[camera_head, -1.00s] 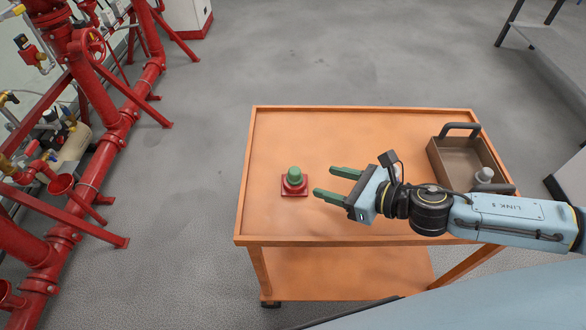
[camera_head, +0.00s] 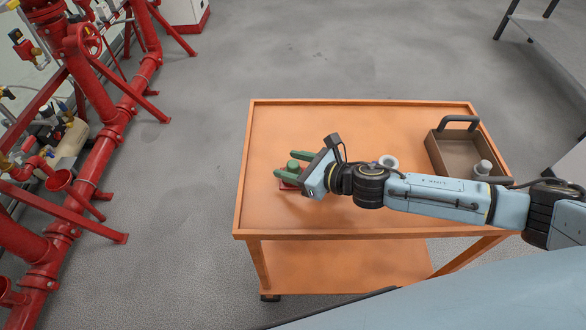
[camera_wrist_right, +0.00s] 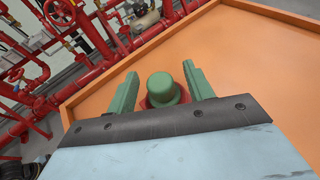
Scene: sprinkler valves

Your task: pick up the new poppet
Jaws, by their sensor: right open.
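The new poppet is a green, stepped round piece (camera_head: 293,165) on a red square base (camera_head: 287,185) on the orange cart. It also shows in the right wrist view (camera_wrist_right: 162,88), upright between the fingers. My right gripper (camera_head: 285,164) is open, with its two green fingers on either side of the poppet. The gripper partly hides the red base. My left gripper is not in view.
The orange cart top (camera_head: 350,120) has a raised rim and is mostly clear. A brown tray (camera_head: 440,160) with a handle holds a pale fitting (camera_head: 483,168) at the right. A white ring-like piece (camera_head: 388,161) lies behind my arm. Red pipework (camera_head: 105,125) stands at the left.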

